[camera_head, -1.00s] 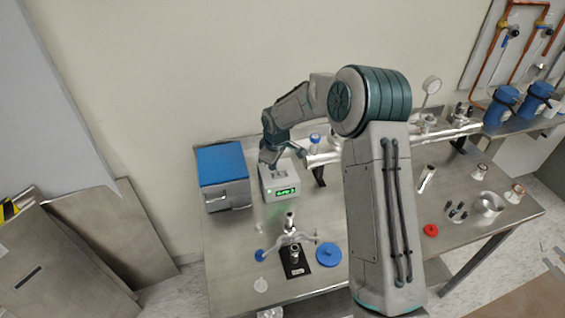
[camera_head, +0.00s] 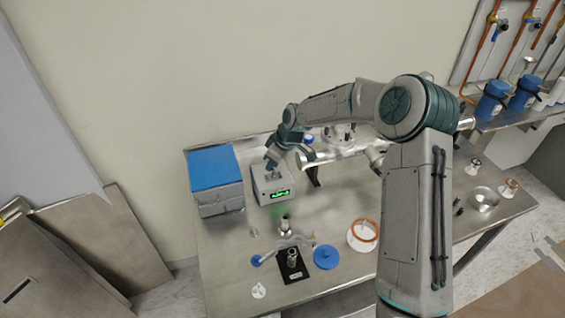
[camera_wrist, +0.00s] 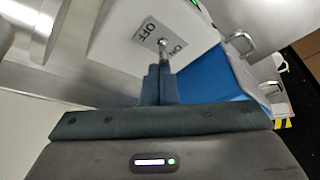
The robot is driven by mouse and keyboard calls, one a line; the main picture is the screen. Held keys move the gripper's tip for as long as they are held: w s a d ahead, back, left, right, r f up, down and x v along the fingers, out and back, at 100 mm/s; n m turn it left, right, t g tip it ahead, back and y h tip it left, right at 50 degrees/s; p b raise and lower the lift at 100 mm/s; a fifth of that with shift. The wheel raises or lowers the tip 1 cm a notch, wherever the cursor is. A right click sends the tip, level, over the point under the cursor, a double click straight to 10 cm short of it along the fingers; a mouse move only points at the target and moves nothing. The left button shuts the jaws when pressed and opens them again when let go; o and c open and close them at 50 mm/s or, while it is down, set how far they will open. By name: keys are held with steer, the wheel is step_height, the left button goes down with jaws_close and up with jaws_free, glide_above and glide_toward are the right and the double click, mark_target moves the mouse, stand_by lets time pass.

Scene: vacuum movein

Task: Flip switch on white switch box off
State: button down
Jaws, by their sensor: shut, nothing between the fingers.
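The white switch box (camera_head: 272,186) stands on the metal table, with a lit green display on its front. In the wrist view its white top (camera_wrist: 110,40) carries a grey plate (camera_wrist: 158,34) marked OFF and ON, with a small metal toggle switch (camera_wrist: 163,44) between the marks. Which way the toggle leans is hard to tell. My gripper (camera_wrist: 160,68) is shut and empty, its fingertips at or very near the toggle; contact is unclear. In the head view my gripper (camera_head: 271,166) is over the box's top.
A blue-topped box (camera_head: 217,168) stands close on the left. A metal pipe (camera_head: 335,153) runs to the right of the switch box. A black plate with metal fittings (camera_head: 292,264), a blue disc (camera_head: 326,257) and an orange-rimmed ring (camera_head: 362,235) lie in front.

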steer(key=shift+d, duration=0.15)
steer(key=shift+w+r, duration=0.1)
steer(key=shift+r, duration=0.7)
steer(key=shift+r+p, duration=0.15)
steer(key=shift+p, duration=0.2)
steer(key=w+d+p+v, duration=0.1)
steer(key=p+v, duration=0.3)
steer(key=v, duration=0.5)
steer(key=shift+s+d, duration=0.2)
steer(key=shift+d, duration=0.35)
